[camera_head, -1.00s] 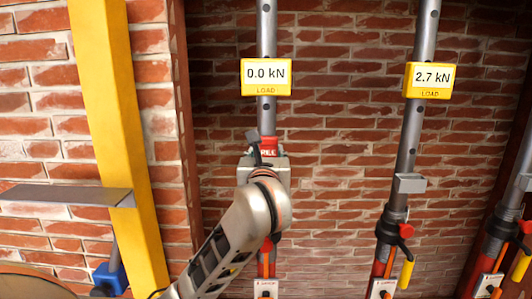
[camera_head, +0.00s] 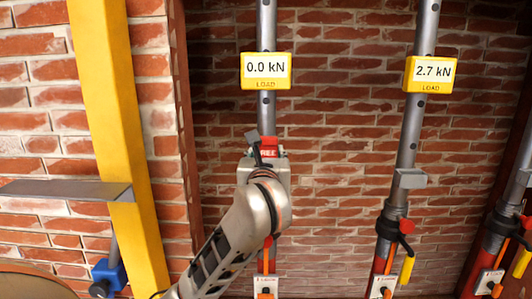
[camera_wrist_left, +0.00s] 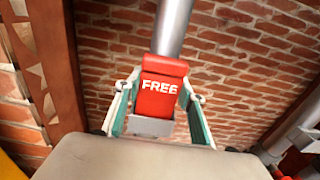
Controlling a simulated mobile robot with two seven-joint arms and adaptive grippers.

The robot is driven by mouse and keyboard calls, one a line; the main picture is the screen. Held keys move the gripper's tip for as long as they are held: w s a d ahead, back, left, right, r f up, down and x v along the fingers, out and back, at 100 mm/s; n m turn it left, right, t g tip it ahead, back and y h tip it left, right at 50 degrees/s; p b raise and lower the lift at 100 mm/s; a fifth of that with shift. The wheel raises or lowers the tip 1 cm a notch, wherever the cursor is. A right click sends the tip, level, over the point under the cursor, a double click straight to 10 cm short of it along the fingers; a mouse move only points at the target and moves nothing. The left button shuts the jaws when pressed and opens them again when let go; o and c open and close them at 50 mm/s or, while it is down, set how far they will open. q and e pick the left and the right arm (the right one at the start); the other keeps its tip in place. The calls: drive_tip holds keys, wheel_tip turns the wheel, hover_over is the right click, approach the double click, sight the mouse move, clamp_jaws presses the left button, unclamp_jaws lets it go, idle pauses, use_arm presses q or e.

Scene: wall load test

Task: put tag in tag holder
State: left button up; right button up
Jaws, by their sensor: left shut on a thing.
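The red tag (camera_wrist_left: 160,92) reads "FREE" and stands upright in front of a grey steel prop. My left gripper (camera_wrist_left: 158,98) is shut on the tag, one finger along each side. In the head view the tag (camera_head: 268,146) shows just above my left gripper, partly covered by it. A grey tag holder (camera_wrist_left: 151,127) is at the tag's lower edge in the wrist view. I cannot tell whether the tag sits inside it or in front of it. My wrist hides this area in the head view. My right gripper is not in view.
The left prop's yellow load display (camera_head: 266,70) reads 0.0 kN. The neighbouring prop's display (camera_head: 430,74) reads 2.7 kN, with an empty grey holder (camera_head: 410,179) below it. A yellow post (camera_head: 118,130) and a grey shelf (camera_head: 68,190) stand at left. Brick wall lies behind.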

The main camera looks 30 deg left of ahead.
use_arm(q)
drive_tip(key=shift+f, duration=0.2)
idle(0.5)
drive_tip(key=shift+f+b, duration=0.35)
drive_tip(key=shift+b, duration=0.05)
drive_tip(key=shift+f, duration=0.2)
drive_tip(key=o, duration=1.1)
drive_tip(key=shift+o, duration=0.2)
drive_tip(key=o, duration=0.6)
drive_tip(key=shift+c, duration=0.2)
